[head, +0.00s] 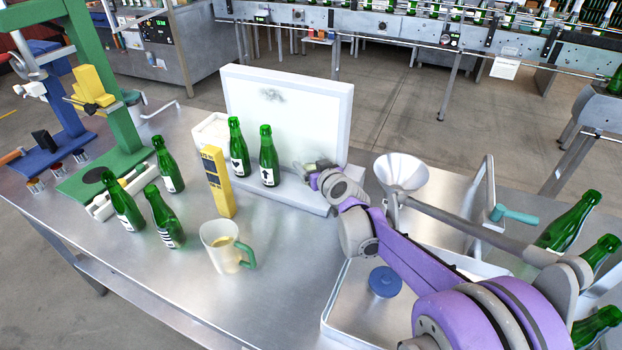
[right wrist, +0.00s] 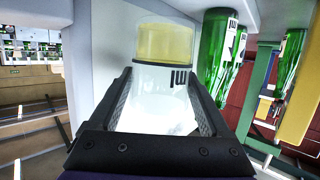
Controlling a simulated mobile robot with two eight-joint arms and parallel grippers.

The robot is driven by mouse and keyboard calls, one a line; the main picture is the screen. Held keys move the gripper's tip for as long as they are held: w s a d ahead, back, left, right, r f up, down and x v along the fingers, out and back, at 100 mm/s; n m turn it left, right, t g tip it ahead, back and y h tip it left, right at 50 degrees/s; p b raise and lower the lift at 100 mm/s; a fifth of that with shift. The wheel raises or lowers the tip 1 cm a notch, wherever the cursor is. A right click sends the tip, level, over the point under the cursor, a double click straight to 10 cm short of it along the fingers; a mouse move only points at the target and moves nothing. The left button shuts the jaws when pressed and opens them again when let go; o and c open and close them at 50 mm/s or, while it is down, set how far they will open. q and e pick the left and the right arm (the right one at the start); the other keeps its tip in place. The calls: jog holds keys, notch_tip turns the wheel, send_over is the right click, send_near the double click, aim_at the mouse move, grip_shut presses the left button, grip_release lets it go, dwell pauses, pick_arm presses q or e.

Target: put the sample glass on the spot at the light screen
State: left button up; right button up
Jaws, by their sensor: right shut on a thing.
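The light screen (head: 310,105) is a white upright panel at the back of the steel table, with a pale ledge (head: 290,192) at its foot. My right gripper (head: 308,168) is in front of the panel's lower right part, above the ledge. In the head view the glass is small and mostly hidden. I cannot tell whether it touches the ledge. The spot is not discernible. My left gripper is out of view.
Two green bottles (head: 268,160) stand just left of my right gripper. A yellow meter (head: 217,182), a jug with a green handle (head: 218,250) and several more bottles (head: 163,217) stand further left. A funnel (head: 401,174) stands close to my right arm; a tray (head: 345,318) lies below it.

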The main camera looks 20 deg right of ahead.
jog(key=shift+f+b, duration=0.35)
jog(key=shift+f, duration=1.9)
jog(key=shift+f, duration=0.1)
jog(key=o, duration=1.4)
jog(key=shift+s, duration=0.1)
jog(key=p+v, duration=0.1)
jog(key=v, duration=1.1)
